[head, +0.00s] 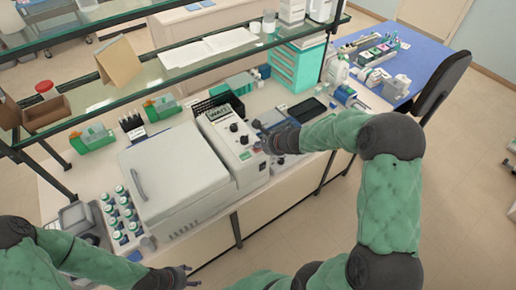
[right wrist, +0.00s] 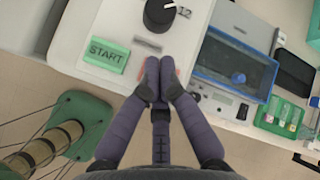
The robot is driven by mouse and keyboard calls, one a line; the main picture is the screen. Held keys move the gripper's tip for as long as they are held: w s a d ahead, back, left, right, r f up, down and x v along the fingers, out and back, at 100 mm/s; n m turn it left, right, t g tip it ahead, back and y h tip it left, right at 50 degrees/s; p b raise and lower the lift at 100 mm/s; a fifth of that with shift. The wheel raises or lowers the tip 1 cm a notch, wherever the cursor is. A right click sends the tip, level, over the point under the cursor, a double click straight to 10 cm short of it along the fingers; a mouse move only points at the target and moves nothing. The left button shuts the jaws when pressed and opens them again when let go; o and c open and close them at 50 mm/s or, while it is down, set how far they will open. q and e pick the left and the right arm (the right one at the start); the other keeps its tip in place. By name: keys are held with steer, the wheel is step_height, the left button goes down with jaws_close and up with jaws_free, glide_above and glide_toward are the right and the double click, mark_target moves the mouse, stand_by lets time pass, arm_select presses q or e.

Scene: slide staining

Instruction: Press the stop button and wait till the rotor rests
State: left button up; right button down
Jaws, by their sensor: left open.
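The white centrifuge (head: 180,180) stands on the bench with its lid closed, so the rotor is hidden. Its control panel (head: 226,135) has a small lit display (head: 218,113) that appears to read WAIT. In the right wrist view a green START button (right wrist: 107,55) lies left of my fingertips. A red stop button (right wrist: 177,70) is mostly hidden behind them. My right gripper (right wrist: 160,72) is shut and empty, its tips over the red button; I cannot tell whether they touch it. My left gripper (head: 184,275) is open and empty in front of the bench.
A black knob (right wrist: 160,14) sits above the buttons. A blue-rimmed tray device (right wrist: 233,68) stands right of the centrifuge. Green-capped bottles (head: 118,213) stand on its left. A glass shelf (head: 130,85) runs over the back. A black chair (head: 444,82) is at the right.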

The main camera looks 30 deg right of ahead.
mark_target(259, 150)
steer(key=shift+r, duration=0.1)
steer(key=shift+r+p, duration=0.5)
steer(key=shift+r, duration=0.2)
step_height(259, 150, up, 5)
steer(key=p, duration=0.4)
stand_by(0.4)
stand_by(0.7)
